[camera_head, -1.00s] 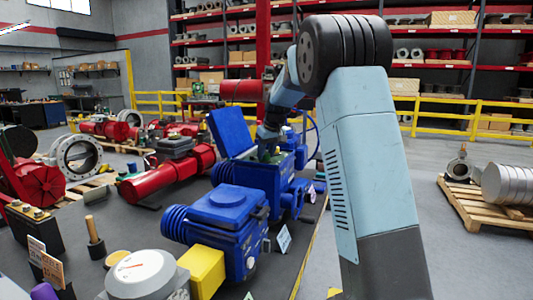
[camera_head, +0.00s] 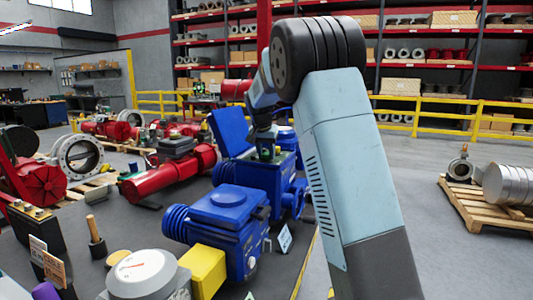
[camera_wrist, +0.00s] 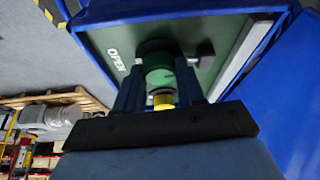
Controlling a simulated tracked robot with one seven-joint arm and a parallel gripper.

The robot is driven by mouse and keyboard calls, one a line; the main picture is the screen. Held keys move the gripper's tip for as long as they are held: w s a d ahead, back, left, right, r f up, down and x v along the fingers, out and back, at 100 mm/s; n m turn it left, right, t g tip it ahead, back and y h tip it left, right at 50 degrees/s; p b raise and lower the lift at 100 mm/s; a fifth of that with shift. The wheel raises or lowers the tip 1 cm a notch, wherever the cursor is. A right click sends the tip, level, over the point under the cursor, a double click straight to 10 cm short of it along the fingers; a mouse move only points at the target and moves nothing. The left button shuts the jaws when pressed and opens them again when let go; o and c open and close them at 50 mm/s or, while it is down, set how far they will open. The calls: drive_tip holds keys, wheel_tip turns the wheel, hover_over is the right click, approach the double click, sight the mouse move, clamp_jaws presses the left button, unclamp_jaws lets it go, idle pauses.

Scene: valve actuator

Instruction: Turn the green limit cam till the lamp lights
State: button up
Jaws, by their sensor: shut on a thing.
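The green limit cam (camera_wrist: 160,76) sits inside the open blue actuator housing (camera_head: 258,178), over a dark green plate. In the wrist view my gripper (camera_wrist: 158,88) has its two dark fingers on either side of the cam, shut on it. A yellow piece (camera_wrist: 163,101) shows between the fingers below the cam. White lettering "OPEN" (camera_wrist: 117,60) is on the plate left of the cam. A small dark block (camera_wrist: 206,48) is to its right. The head view shows the cam only as a small green spot at my wrist. I cannot make out a lit lamp.
The raised blue lid (camera_head: 230,131) stands behind the housing. Another blue actuator (camera_head: 222,220) is in front, beside a yellow block (camera_head: 205,270) and a white dial gauge (camera_head: 142,272). A red actuator (camera_head: 165,178) lies to the left. The floor at right is free up to a pallet.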

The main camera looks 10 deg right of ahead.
drive_tip(key=shift+r+m+h, duration=0.1)
drive_tip(key=shift+m+h, duration=0.2)
drive_tip(key=shift+m, duration=0.3)
drive_tip(key=shift+a, duration=0.1)
drive_tip(key=o, duration=1)
drive_tip(key=shift+o, duration=0.2)
drive_tip(key=v, duration=1.3)
drive_tip(key=shift+r, duration=0.3)
